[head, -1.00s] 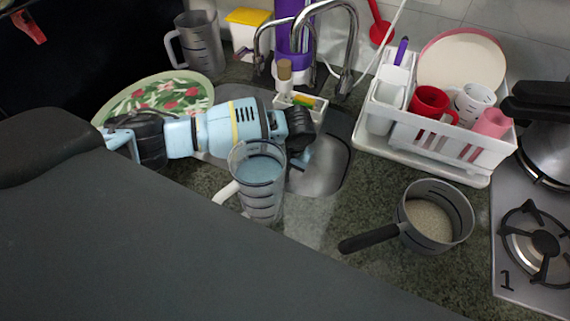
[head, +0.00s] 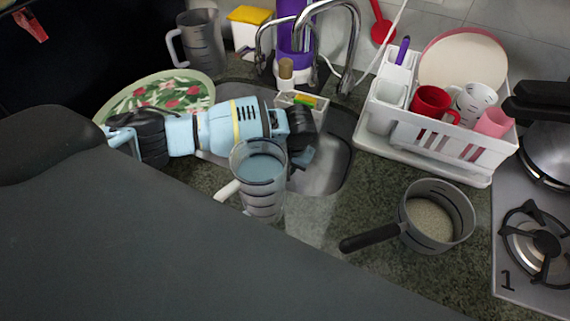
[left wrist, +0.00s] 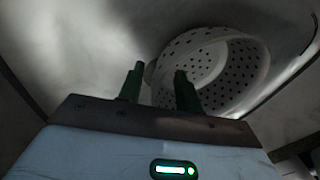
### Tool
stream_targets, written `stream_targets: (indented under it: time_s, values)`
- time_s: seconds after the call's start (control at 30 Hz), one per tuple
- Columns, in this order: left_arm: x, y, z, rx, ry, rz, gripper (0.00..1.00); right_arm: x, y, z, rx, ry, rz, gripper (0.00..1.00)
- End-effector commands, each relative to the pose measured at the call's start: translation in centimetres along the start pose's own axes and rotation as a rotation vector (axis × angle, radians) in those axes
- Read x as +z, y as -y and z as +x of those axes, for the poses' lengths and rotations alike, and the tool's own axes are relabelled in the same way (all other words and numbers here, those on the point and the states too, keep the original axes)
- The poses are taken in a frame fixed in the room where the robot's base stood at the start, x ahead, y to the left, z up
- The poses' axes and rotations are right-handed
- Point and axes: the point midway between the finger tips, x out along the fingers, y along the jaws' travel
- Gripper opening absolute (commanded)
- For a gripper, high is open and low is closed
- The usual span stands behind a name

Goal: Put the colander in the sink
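The sink (head: 335,170) is a metal basin in the middle of the head view, partly covered by my left arm and a clear measuring jug. My left gripper (head: 304,158) points down into it. In the left wrist view, a white colander with many holes (left wrist: 222,62) lies tilted inside a smooth grey metal basin. My left gripper (left wrist: 159,88) has its two dark green fingers apart, with the colander just beyond them. A small pale part of the colander shows between the fingertips; no grip on it is visible. The colander is hidden in the head view. My right gripper is not in view.
The measuring jug (head: 262,182) stands at the sink's front edge, close to my left arm. A white dish rack (head: 455,150) with cups is to the right, and a grey saucepan (head: 462,212) is in front of it. Chrome taps (head: 352,50) rise behind the sink.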

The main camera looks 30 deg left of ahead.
Motion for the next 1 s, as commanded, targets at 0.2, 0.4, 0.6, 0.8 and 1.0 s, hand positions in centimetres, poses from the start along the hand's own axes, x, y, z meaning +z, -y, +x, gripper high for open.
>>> stream_targets:
  time_s: [0.2,0.4,0.6,0.8,1.0]
  values:
    - [-0.2,0.0,-3.7,0.003,-0.007,0.000,0.35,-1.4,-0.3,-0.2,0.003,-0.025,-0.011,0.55]
    - [-0.2,0.0,-7.8,0.002,-0.007,-0.001,0.35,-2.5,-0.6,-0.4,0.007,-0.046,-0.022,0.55]
    - [-0.1,0.0,-10.7,0.002,-0.004,-0.001,0.35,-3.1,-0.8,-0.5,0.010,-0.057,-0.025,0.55]
    - [0.0,0.0,-11.9,0.001,-0.001,-0.001,0.35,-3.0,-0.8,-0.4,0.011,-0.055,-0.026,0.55]
    - [0.0,0.0,-11.9,0.001,0.001,-0.001,0.35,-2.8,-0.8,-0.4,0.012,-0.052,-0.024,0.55]
